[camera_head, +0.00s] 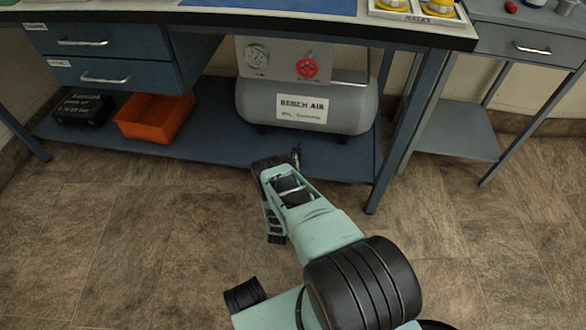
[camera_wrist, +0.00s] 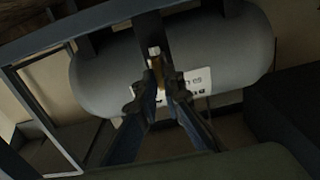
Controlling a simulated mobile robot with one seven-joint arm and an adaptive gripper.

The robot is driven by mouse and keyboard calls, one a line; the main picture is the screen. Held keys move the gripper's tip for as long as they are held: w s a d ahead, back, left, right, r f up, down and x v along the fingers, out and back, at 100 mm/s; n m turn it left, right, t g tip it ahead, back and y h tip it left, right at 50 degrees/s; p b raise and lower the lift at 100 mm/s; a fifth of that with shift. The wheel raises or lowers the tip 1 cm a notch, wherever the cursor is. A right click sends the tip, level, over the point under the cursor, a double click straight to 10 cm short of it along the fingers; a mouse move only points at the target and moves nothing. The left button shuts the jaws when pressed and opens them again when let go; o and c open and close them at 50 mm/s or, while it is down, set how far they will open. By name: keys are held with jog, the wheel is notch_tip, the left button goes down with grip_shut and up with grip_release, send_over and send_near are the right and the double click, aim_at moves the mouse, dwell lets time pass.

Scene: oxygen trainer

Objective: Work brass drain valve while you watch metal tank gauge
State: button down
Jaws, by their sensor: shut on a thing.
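The metal tank (camera_head: 350,110) lies on the lower shelf under the bench, with a "BENCH AIR" label. Its round gauge (camera_head: 256,57) is on the panel above, facing me; its needle is too small to read. My gripper (camera_head: 279,163) is low in front of the tank, at the shelf's front edge. In the head view the valve is mostly hidden by my gripper.
A red handwheel (camera_head: 308,67) is right of the gauge. An orange bin (camera_head: 153,118) and a black box (camera_head: 84,109) are on the shelf (camera_head: 215,147) to the left. A bench leg (camera_head: 391,165) stands right of my gripper. The brown floor (camera_head: 130,235) is clear.

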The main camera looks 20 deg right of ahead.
jog(key=c, duration=2.1)
grip_release()
jog(key=shift+r, duration=5)
